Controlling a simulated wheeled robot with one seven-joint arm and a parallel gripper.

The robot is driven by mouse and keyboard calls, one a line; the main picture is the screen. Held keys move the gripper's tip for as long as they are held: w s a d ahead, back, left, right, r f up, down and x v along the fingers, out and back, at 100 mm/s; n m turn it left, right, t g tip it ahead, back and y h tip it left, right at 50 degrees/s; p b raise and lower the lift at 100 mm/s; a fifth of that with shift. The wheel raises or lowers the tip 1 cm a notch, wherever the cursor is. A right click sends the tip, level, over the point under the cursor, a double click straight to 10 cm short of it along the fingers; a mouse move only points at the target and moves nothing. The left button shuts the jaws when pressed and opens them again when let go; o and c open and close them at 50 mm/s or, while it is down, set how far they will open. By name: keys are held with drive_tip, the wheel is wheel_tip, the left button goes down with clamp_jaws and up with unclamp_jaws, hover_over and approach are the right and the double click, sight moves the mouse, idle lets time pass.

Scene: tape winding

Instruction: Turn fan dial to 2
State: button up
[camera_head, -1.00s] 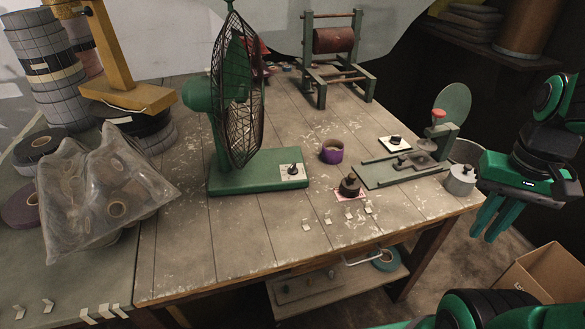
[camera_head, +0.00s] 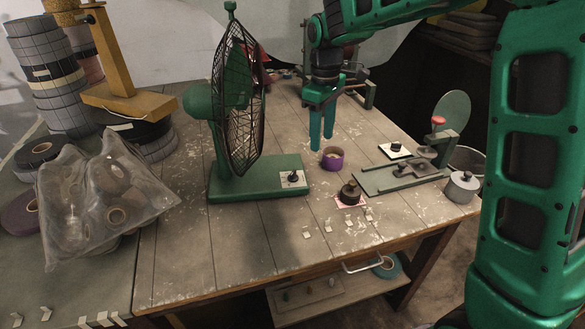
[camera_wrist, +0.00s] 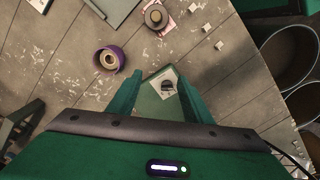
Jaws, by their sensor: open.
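The green fan (camera_head: 240,110) stands on the wooden table, its round wire cage facing right. Its dial (camera_head: 292,177) is a small dark knob on a white plate at the right end of the green base (camera_head: 230,182). My gripper (camera_head: 322,145) points down above the table, to the right of the fan cage and above and behind the dial. Its two green fingers are apart with nothing between them. In the wrist view the dial (camera_wrist: 167,87) shows between the fingers (camera_wrist: 162,85), some way beyond the tips. The dial's setting is too small to read.
A purple tape roll (camera_head: 332,158) lies close to the dial's right. A green metal fixture (camera_head: 400,172) stands further right. A clear bag of rolls (camera_head: 100,200) lies left.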

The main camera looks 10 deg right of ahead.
sight(293, 172)
drive_tip(key=w+a+f+n, duration=0.2)
drive_tip(key=w+a+n, duration=0.1)
drive_tip(key=a, duration=0.4)
wheel_tip(293, 172, down, 11)
drive_tip(key=shift+s+a+r, duration=0.1)
drive_tip(key=shift+a, duration=0.05)
drive_tip(key=c, duration=1.1)
